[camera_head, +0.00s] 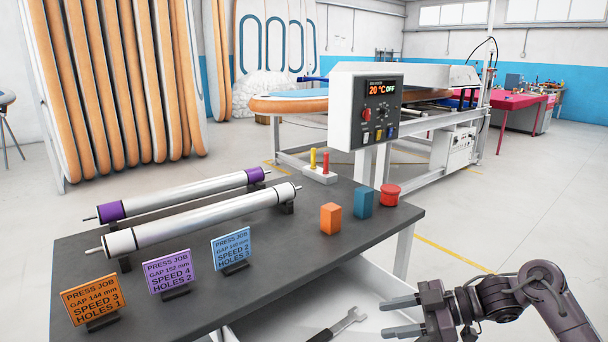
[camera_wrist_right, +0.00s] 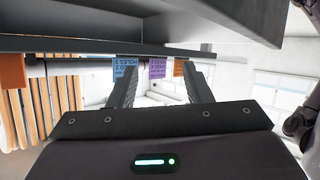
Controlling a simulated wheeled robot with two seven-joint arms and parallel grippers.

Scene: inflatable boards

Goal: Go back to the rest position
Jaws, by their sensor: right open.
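My right gripper (camera_head: 401,318) is at the lower right in the head view, off the front right side of the dark table (camera_head: 290,238). Its two fingers are apart with nothing between them. The right wrist view shows the same open gripper (camera_wrist_right: 160,80) with an empty gap between its fingers. My left gripper does not show in the head view.
The table holds two rollers (camera_head: 200,216) (camera_head: 180,194), three job cards (camera_head: 168,271), an orange block (camera_head: 330,218), a blue block (camera_head: 363,203) and a red button (camera_head: 390,194). A control box (camera_head: 365,107) stands behind. A wrench (camera_head: 340,325) lies low near the gripper. Floor at right is clear.

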